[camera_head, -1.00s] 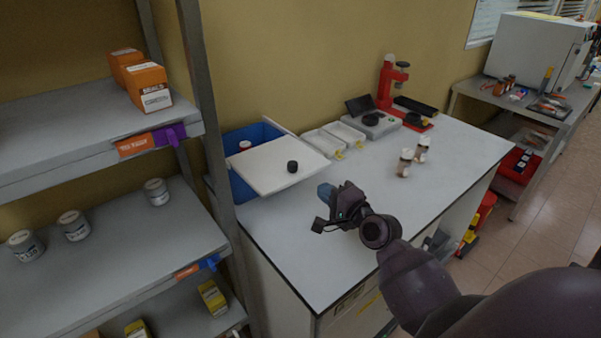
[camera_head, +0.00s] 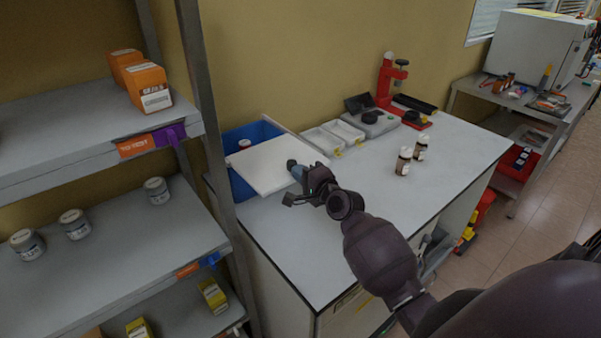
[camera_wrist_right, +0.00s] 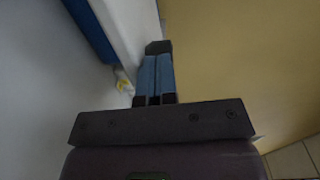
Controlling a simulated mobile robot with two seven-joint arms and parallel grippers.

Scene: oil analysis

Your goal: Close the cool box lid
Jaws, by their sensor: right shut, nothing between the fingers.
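The blue cool box (camera_head: 239,188) stands at the left end of the white bench, against the wall. Its white lid (camera_head: 264,166) lies over part of the box opening, leaving a gap at the back left where a white-topped item (camera_head: 244,143) shows inside. My right gripper (camera_head: 295,169) is at the right side of the lid, its blue fingers shut and empty. A dark round shape at the fingertips is where the lid's knob lies; contact is unclear. In the right wrist view, the shut fingers (camera_wrist_right: 157,75) are beside the white lid (camera_wrist_right: 128,25). My left gripper is out of view.
White trays (camera_head: 334,137), a scale (camera_head: 371,122) and a red-and-black instrument (camera_head: 389,82) stand along the back of the bench. Two brown bottles (camera_head: 403,161) stand further right. A shelf post (camera_head: 203,110) rises close left of the box. The bench front is clear.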

